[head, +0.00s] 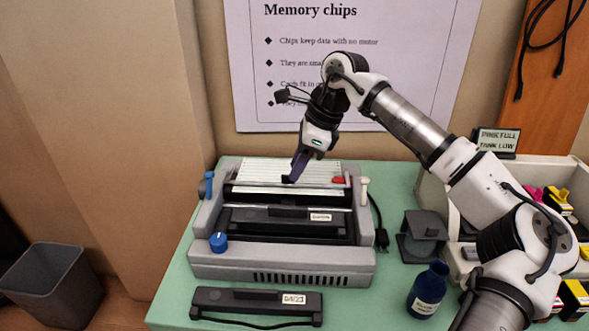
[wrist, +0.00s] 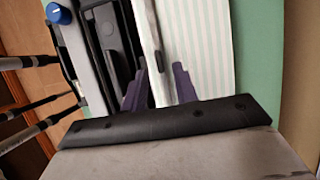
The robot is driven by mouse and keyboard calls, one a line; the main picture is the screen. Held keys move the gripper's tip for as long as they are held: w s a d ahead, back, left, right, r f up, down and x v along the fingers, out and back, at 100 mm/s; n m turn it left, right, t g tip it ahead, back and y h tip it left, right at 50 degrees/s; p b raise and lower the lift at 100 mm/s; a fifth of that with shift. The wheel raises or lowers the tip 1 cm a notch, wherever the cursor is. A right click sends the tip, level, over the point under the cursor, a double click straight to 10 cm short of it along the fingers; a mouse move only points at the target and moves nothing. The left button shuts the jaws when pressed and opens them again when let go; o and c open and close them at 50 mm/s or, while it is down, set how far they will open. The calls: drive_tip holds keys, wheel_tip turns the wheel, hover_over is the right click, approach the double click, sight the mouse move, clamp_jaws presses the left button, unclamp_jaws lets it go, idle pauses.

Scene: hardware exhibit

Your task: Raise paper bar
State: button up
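A grey printer (head: 280,262) stands on the green table with striped paper (head: 255,168) at its back. A thin pale bar (head: 250,187), which looks like the paper bar, lies across the paper above the dark roller. It also runs up the wrist view (wrist: 152,40) along the paper's edge. My gripper (head: 293,177) points down at the bar near its middle. In the wrist view its purple fingers (wrist: 160,88) are apart, one on each side of the bar, with gaps visible. Whether the fingertips touch the bar cannot be told.
A blue knob (head: 218,242), a blue lever (head: 208,186) and a white lever (head: 364,190) sit on the printer's sides. A black cartridge (head: 258,303) lies in front. A dark blue bottle (head: 427,290), a grey block (head: 422,235) and a bin of cartridges (head: 433,190) stand right.

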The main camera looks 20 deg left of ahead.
drive_tip(key=shift+x, duration=1.1)
clamp_jaws()
